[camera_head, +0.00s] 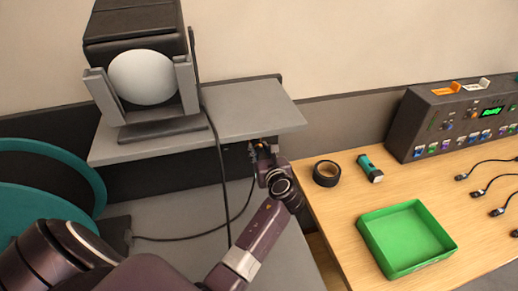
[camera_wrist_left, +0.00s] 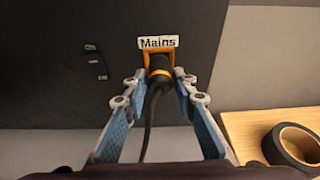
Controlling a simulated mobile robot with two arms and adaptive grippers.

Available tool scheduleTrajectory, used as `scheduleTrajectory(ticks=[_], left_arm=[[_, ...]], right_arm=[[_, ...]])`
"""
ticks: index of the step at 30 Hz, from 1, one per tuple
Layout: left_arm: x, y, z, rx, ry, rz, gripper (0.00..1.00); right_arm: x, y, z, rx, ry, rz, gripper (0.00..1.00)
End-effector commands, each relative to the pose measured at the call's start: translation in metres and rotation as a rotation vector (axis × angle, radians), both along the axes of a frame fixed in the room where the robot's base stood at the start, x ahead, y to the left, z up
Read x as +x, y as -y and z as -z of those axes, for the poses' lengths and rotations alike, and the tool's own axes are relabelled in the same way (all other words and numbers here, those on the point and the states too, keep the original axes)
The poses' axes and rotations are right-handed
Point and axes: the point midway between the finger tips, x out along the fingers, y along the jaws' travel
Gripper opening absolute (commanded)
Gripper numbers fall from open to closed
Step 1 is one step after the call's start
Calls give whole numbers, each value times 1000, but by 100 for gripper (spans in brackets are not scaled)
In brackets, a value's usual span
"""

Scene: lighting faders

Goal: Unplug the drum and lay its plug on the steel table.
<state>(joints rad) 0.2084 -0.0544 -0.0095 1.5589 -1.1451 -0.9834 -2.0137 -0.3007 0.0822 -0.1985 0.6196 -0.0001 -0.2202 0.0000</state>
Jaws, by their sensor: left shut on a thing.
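The teal cable drum (camera_head: 45,195) stands at the left in the head view. A dark cable (camera_head: 190,236) runs from it across the grey steel table (camera_head: 270,262) toward my left gripper. My left gripper (camera_head: 260,150) is under the front edge of the grey shelf, its fingers small in this view. In the left wrist view my gripper (camera_wrist_left: 157,82) is shut on the black plug (camera_wrist_left: 159,68), with a finger on each side. The plug sits at the orange socket (camera_wrist_left: 158,58) below the "Mains" label (camera_wrist_left: 158,42). Its cable (camera_wrist_left: 149,120) hangs down between the fingers.
A lamp (camera_head: 142,78) stands on the grey shelf (camera_head: 245,105); its cord (camera_head: 217,150) hangs past the shelf edge. On the wooden desk at right are black tape (camera_head: 327,173), a torch (camera_head: 370,168), a green tray (camera_head: 405,238) and a control desk (camera_head: 420,120).

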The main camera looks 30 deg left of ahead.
Motion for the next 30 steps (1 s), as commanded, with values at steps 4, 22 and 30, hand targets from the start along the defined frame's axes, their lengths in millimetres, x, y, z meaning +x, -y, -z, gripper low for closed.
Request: scheduleTrajectory(ticks=[4,22,30], left_arm=[[-2,3,0,0,-1,1,0],[-22,25,-1,-1,-1,0,0],[-29,34,0,1,-1,0,0]], right_arm=[[0,-1,-3,1,0,0,40],[0,-5,-19,5,1,0,40],[1,-5,-24,5,1,0,40]])
